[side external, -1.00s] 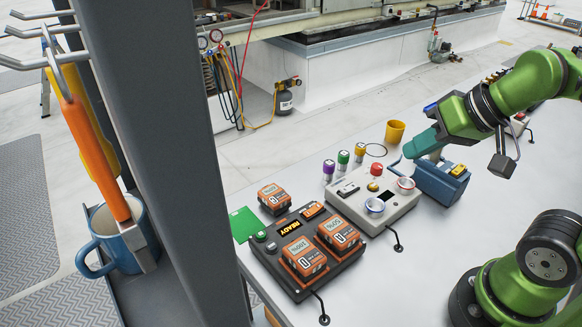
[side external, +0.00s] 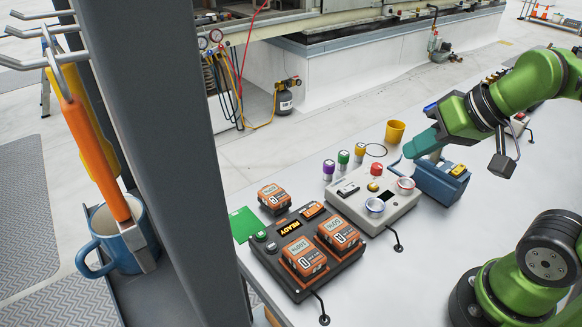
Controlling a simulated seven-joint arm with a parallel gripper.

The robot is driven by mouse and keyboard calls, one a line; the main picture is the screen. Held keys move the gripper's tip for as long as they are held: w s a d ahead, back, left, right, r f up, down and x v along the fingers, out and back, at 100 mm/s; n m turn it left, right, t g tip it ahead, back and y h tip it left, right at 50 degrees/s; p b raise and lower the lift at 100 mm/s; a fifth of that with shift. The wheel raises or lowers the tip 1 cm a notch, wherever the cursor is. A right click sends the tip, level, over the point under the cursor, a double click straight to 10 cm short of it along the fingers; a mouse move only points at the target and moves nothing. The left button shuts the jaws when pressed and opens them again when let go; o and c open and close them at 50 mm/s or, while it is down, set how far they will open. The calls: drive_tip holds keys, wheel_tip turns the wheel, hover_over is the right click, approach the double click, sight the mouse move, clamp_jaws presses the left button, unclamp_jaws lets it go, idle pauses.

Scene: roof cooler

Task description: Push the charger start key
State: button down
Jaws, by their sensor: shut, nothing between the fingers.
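The black charger (side external: 326,277) lies on the near left of the table. Two orange battery packs (side external: 303,257) sit in it, and its display (side external: 290,227) reads READY. A round green key (side external: 261,235) and a grey key (side external: 271,246) are at its left edge; I cannot read their labels. My gripper (side external: 434,157) is at the back right, over the blue box, well apart from the charger. The fingers are small and partly hidden by the teal hand part; they are shut with nothing visible held.
A grey control box (side external: 401,208) with knobs stands between charger and gripper. Beside it are a blue box (side external: 440,185), several coloured small cylinders (side external: 343,158) and a yellow cup (side external: 395,131). A loose orange battery (side external: 273,198) is behind the charger.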

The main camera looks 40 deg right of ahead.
drive_tip(key=n+y, duration=0.2)
drive_tip(key=y, duration=0.1)
hover_over(265, 234)
wheel_tip(265, 234, down, 9)
drive_tip(key=shift+f, duration=0.1)
drive_tip(key=shift+f, duration=4.4)
